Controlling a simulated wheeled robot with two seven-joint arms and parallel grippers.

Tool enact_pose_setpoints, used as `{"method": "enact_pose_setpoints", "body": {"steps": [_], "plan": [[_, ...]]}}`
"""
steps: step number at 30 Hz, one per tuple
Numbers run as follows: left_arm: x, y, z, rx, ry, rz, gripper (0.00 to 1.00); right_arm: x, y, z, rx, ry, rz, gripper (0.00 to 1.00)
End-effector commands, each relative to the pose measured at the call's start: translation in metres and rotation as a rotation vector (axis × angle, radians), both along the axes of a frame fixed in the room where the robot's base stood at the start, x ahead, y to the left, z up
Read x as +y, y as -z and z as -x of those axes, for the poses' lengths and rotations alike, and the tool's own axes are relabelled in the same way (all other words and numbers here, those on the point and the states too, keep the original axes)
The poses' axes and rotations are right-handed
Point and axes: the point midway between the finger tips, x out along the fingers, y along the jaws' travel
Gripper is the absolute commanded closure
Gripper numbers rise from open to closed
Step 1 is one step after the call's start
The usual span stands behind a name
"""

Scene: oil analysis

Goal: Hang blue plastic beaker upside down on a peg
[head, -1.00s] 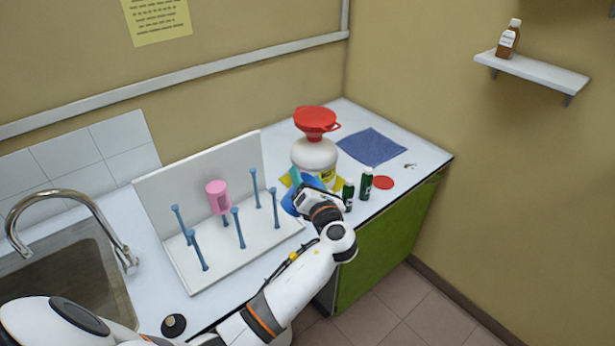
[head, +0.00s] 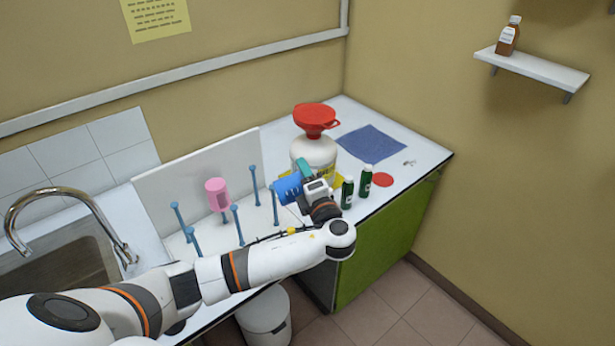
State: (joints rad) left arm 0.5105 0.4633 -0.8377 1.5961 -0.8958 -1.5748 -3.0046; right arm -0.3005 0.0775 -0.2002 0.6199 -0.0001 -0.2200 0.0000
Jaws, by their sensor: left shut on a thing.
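The blue plastic beaker (head: 287,189) is in my left gripper (head: 303,180), which is shut on it. The beaker is tilted onto its side and held above the counter, just right of the peg rack. The white rack (head: 160,190) stands at the back of the counter and has several blue pegs, such as the front right peg (head: 275,204). A pink beaker (head: 216,194) hangs on one of the back pegs. My left forearm covers the lower part of the rack. My right gripper is not in view.
A white jug (head: 316,152) with a red funnel (head: 315,118) stands behind my gripper. Two green bottles (head: 347,191) (head: 366,182) stand close to its right. A blue cloth (head: 371,145) and a red disc (head: 382,179) lie farther right. A sink (head: 62,268) is at left.

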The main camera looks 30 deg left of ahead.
Motion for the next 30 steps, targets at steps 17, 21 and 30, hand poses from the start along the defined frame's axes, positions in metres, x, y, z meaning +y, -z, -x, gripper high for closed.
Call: {"method": "enact_pose_setpoints", "body": {"steps": [17,21,30], "plan": [[-0.0008,-0.0016,-0.0009,0.149,0.002,-0.139,0.62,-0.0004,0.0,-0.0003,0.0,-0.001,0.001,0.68],[-0.0016,-0.003,-0.0019,0.192,0.004,-0.182,0.62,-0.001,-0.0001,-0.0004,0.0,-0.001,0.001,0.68],[-0.0018,-0.0033,-0.0019,0.315,0.003,-0.295,0.62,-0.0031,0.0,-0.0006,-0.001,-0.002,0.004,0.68]]}}
